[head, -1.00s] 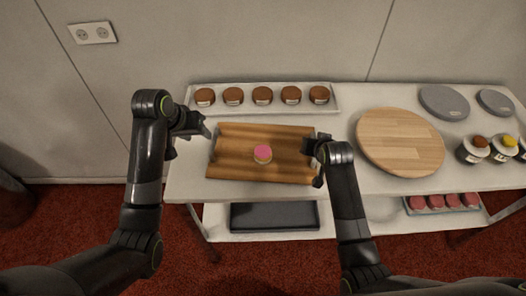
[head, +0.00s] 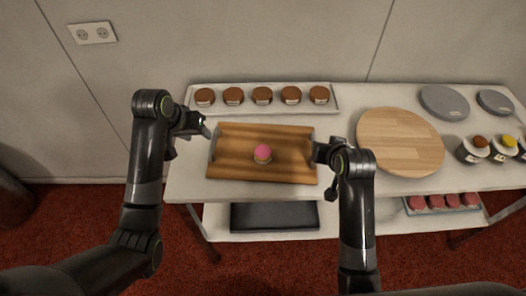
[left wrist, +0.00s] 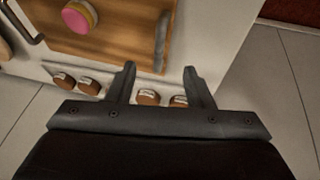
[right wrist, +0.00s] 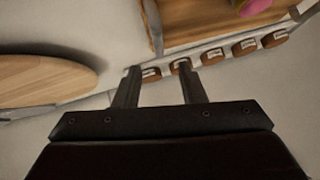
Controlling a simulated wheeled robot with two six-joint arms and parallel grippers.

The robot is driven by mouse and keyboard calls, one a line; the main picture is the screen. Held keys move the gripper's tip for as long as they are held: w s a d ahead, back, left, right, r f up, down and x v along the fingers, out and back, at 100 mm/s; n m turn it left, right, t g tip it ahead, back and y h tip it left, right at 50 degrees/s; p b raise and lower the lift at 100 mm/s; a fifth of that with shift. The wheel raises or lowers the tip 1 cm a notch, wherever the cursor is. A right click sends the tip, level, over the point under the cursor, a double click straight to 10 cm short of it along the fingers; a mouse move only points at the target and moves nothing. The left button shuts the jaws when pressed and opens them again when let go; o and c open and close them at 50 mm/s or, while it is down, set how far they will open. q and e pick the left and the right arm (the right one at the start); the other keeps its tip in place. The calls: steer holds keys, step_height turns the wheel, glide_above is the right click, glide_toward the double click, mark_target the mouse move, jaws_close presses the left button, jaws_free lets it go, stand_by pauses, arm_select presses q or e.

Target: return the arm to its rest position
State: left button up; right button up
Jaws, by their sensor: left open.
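My left gripper (head: 190,138) is open and empty just left of the wooden tray. Its two parted fingers show in the left wrist view (left wrist: 160,75), with nothing between them. My right gripper (head: 323,172) is at the tray's right side; its fingers are apart and empty in the right wrist view (right wrist: 159,75). The wooden tray (head: 235,140) lies on the white table with dark handles at its ends. A small pink-topped cake (head: 262,153) stands on its middle. Whether the right gripper touches the tray cannot be told.
A white tray (head: 335,104) with several brown cakes stands behind. A round wooden board (head: 400,140) and two grey discs (head: 444,101) lie to the right, near small pots (head: 474,149). The lower shelf holds a black tray (head: 274,216) and several pink items (head: 452,201).

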stand_by(0.3)
